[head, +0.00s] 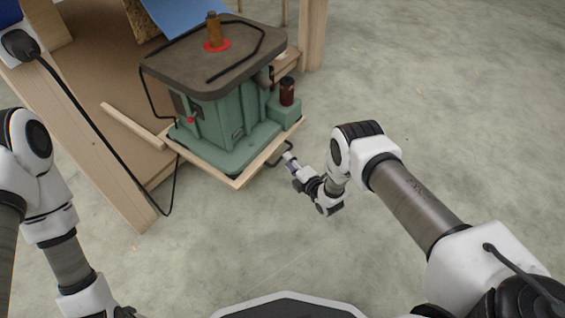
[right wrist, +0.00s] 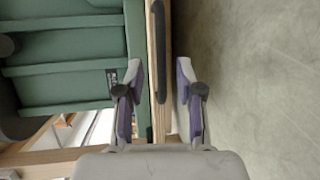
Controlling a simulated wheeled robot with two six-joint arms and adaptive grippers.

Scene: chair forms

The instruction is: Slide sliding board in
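The sliding board (head: 240,181) is a pale wooden tray, pulled out from a wooden bench, with a green machine (head: 222,122) on it. A dark handle (head: 281,154) is on its front edge. My right gripper (head: 289,160) is at that edge, near the handle. In the right wrist view, my right gripper (right wrist: 157,100) is open, with one finger on each side of the board's edge (right wrist: 158,118) and small gaps to both. The black handle (right wrist: 160,50) lies just beyond the fingertips. My left arm shows at the left of the head view, its gripper out of frame.
The wooden bench (head: 100,150) stands at the left, with a black cable (head: 92,122) hanging from a plug. A loose-looking wooden strip (head: 132,124) lies beside the machine. The concrete floor (head: 460,110) at the right is clear.

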